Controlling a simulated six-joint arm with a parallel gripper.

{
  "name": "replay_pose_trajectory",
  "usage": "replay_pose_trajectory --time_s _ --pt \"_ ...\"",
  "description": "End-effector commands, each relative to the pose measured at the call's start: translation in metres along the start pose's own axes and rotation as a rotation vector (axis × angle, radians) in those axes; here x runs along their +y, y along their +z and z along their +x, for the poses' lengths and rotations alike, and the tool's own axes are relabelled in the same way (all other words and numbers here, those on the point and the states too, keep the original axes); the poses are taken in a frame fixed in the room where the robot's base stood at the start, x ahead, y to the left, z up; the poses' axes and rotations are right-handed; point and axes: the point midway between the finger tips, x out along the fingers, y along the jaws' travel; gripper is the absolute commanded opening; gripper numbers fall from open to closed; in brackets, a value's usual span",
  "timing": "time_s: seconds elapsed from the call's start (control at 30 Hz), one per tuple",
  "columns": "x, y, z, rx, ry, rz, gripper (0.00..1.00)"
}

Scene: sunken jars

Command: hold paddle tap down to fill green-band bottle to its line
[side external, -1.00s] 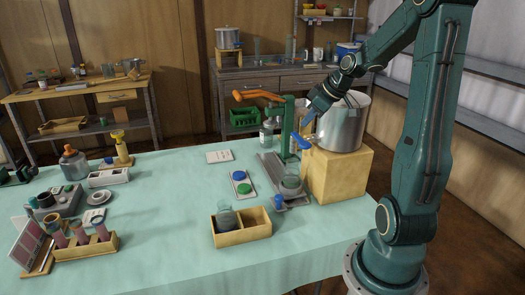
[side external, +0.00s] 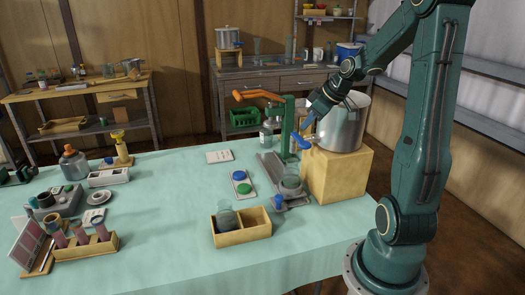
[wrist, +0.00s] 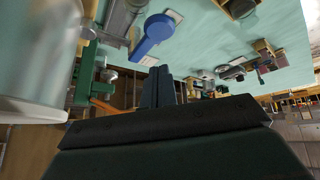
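The tap's blue paddle (side external: 302,141) sticks out at the front of a large metal pot (side external: 343,128). The paddle also shows in the wrist view (wrist: 151,36). My gripper (side external: 312,117) is just above the paddle, with a small gap that is hard to judge. In the wrist view its two dark fingers (wrist: 158,86) are together, with nothing seen between them. A clear vessel (side external: 290,184) stands on a grey tray below the tap. I cannot make out a green band or a fill line on it.
The pot stands on a wooden block (side external: 338,172). A green press with an orange lever (side external: 258,96) is left of the tap. A wooden box (side external: 241,232) holds another jar in its left compartment. Blue and green discs lie on a small plate (side external: 242,184).

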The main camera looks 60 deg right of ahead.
Motion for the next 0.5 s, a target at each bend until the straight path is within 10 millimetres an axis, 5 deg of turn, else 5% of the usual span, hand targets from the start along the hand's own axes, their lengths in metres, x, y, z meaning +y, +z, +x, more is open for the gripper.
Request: replay_pose_trajectory --time_s 0.5 --pt "-0.0009 0.0049 0.0075 0.0 -0.001 0.001 0.0"
